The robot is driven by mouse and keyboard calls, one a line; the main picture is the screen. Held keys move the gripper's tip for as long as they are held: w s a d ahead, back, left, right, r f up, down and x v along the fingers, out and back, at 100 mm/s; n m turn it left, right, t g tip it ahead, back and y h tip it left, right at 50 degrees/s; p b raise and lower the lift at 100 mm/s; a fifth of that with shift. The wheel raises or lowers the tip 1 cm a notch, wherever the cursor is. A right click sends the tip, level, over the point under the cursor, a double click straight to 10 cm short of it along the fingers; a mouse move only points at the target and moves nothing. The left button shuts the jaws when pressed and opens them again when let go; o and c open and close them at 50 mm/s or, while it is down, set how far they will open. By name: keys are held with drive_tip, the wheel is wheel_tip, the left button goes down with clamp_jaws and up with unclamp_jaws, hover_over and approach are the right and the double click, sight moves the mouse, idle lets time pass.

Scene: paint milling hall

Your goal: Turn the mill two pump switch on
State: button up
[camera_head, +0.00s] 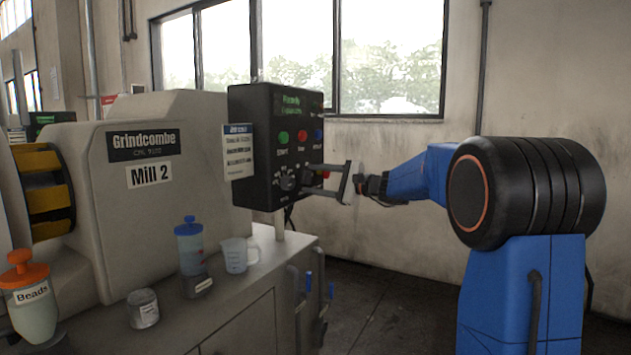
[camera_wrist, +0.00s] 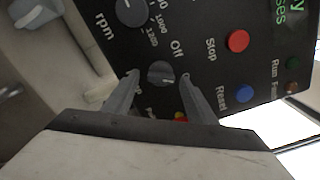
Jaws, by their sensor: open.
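The Mill 2 control box (camera_head: 262,150) is a black panel beside the grey mill (camera_head: 150,190). In the wrist view, a small dark rotary switch (camera_wrist: 161,73) has an "Off" label near it; its other labels are partly hidden by my fingers, and I cannot tell exactly where its pointer sits. My gripper (camera_wrist: 158,79) is open, with one finger on each side of this switch; I cannot tell whether they touch it. In the head view, my gripper (camera_head: 325,179) reaches the panel's lower right from the right, and hides part of the switch area.
The panel also bears an rpm knob (camera_wrist: 132,10), a red Stop button (camera_wrist: 237,41), a blue Reset button (camera_wrist: 245,93) and a display (camera_head: 291,103). A blue-lidded bottle (camera_head: 190,245), a beaker (camera_head: 235,256) and a jar (camera_head: 143,309) stand on the bench below.

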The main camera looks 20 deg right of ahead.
drive_tip(key=v, duration=1.7)
drive_tip(key=shift+s, duration=0.15)
drive_tip(key=shift+d, duration=0.15)
drive_tip(key=s+a+f+n+g+h, duration=0.2)
drive_tip(key=s+a+f+n+g, duration=0.15)
drive_tip(key=s+a+f, duration=0.45)
drive_tip(key=s+a+f+n+g+h, duration=0.1)
drive_tip(key=s+a+f+n+g, duration=0.3)
drive_tip(key=s+a, duration=0.5)
drive_tip(key=s+d+f+n+h, duration=0.1)
drive_tip(key=s+f+n+h, duration=0.3)
drive_tip(key=s+f, duration=0.4)
drive_tip(key=s+d+f+n+g+h, duration=0.1)
drive_tip(key=s+f+n+h, duration=0.3)
drive_tip(key=s+f, duration=0.5)
drive_tip(key=s+d+h, duration=0.1)
drive_tip(key=s, duration=0.4)
drive_tip(key=shift+f, duration=0.25)
